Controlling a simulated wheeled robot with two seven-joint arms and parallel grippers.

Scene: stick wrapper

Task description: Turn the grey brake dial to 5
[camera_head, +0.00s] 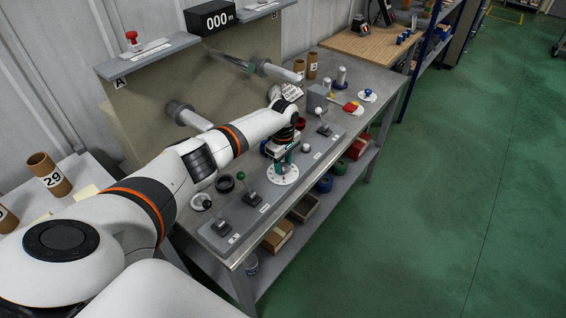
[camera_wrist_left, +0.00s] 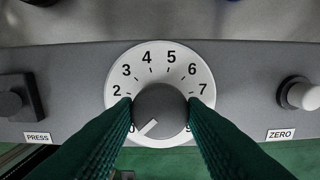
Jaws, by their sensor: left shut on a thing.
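The grey brake dial (camera_wrist_left: 160,108) is a round knob in the middle of a white number plate (camera_wrist_left: 156,50) in the left wrist view. Its white pointer line is at the lower left, toward the 0. The 5 is at the top, just right of centre. My left gripper (camera_wrist_left: 160,115) is shut on the knob, with one green finger on each side. The fingers hide the 1 and 8 and part of the lower plate. In the head view the white plate (camera_head: 283,178) shows under my left gripper (camera_head: 284,164). My right gripper is not in view.
A counter (camera_head: 210,18) reads 000 m.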

